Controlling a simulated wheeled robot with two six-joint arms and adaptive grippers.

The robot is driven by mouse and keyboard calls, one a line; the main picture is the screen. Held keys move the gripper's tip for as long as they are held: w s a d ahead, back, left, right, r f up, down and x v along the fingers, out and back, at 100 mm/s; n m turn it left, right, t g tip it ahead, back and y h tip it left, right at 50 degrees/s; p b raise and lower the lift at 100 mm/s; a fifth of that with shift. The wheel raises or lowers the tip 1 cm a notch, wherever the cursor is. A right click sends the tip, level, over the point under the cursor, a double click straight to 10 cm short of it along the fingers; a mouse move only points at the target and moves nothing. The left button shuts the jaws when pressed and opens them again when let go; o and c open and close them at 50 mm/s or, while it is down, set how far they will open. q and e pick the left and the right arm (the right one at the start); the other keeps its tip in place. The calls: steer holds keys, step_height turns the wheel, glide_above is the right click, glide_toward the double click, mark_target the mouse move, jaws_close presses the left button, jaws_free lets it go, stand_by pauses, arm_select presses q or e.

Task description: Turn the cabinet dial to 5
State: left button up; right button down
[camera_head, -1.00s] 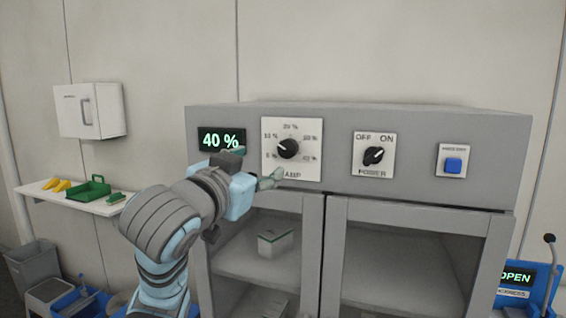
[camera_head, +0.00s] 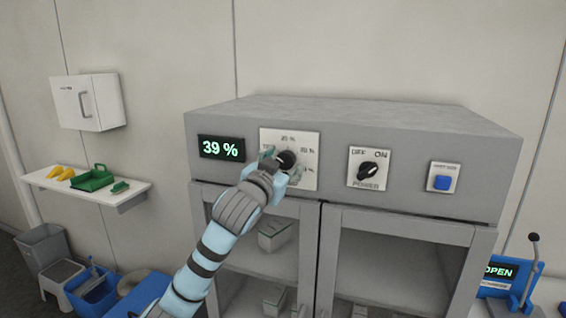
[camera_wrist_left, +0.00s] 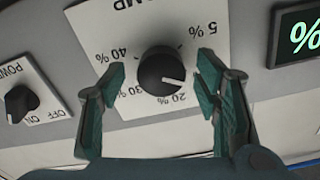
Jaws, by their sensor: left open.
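The cabinet dial is a black round knob (camera_head: 288,158) on a white plate (camera_head: 312,138) with percent marks. A display (camera_head: 221,148) left of it reads 39 %. My left gripper (camera_head: 281,163) is at the dial, its arm reaching up from below. In the left wrist view, which is upside down, the open fingers (camera_wrist_left: 162,70) stand on either side of the knob (camera_wrist_left: 161,72), with small gaps visible. The 5 %, 20 %, 30 % and 40 % marks show; a finger covers part of the plate's right side. My right gripper is out of view.
A POWER knob (camera_head: 368,170) and a blue button (camera_head: 442,183) sit right of the dial on the panel. Cabinet doors (camera_head: 399,224) are below. A shelf (camera_head: 134,194) with yellow and green things is at left. A lever stands beside an OPEN display (camera_head: 498,272).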

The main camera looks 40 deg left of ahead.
arm_select(q)
steer(key=shift+s, duration=0.1)
steer(key=shift+s, duration=0.1)
steer(key=shift+c, duration=1.3)
steer(key=c, duration=0.9)
steer(key=shift+n, duration=0.5)
steer(key=n+b, duration=0.1)
steer(key=n, duration=0.3)
steer(key=shift+n+b, duration=0.3)
steer(key=shift+n, duration=0.1)
steer(key=n+b, duration=0.1)
steer(key=n, duration=0.3)
steer(key=shift+b, duration=0.3)
steer(key=shift+d+r+n+b, duration=0.1)
steer(key=shift+n+b, duration=0.3)
steer(key=shift+n, duration=0.7)
